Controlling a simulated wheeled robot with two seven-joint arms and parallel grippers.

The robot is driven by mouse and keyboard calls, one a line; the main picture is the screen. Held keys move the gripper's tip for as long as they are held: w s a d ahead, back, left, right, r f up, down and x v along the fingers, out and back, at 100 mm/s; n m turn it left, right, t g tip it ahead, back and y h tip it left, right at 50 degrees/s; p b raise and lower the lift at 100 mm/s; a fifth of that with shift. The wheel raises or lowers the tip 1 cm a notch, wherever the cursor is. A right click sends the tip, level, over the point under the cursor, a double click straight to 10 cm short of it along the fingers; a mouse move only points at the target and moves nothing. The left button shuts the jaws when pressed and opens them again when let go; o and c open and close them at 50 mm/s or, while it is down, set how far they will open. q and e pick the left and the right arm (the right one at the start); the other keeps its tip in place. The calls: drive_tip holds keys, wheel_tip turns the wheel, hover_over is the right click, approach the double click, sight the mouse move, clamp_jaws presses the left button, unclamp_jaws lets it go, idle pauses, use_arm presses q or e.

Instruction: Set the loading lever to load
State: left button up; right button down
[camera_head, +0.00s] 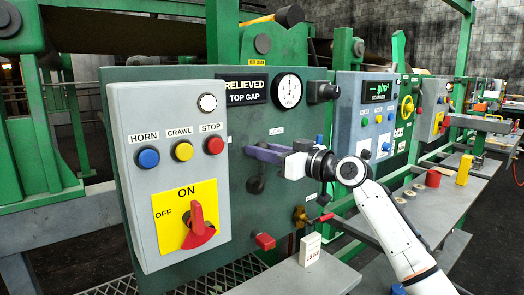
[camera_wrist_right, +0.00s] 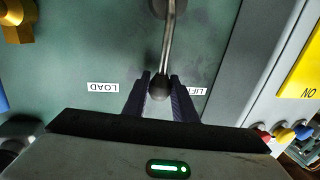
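The loading lever's bright shaft (camera_wrist_right: 170,42) and dark knob (camera_wrist_right: 159,88) show in the right wrist view, which is upside down. The knob sits between the LOAD label (camera_wrist_right: 103,87) and the LIFT label, nearer LIFT; a finger partly covers that label. My right gripper (camera_wrist_right: 160,82) has one purple finger on each side of the knob, with no clear gap. In the head view my right gripper (camera_head: 250,151) reaches left across the green panel (camera_head: 245,220). There the dark lever base (camera_head: 255,186) shows below the fingers, and the knob is hidden. My left gripper is out of view.
A grey control box (camera_head: 140,215) with buttons and a red ON/OFF switch (camera_head: 197,226) stands left of the gripper. A pressure gauge (camera_head: 288,90) is above it. A red handle (camera_head: 265,241) and a brass valve (camera_head: 300,216) are below. A grey shelf (camera_head: 285,281) sticks out at the front.

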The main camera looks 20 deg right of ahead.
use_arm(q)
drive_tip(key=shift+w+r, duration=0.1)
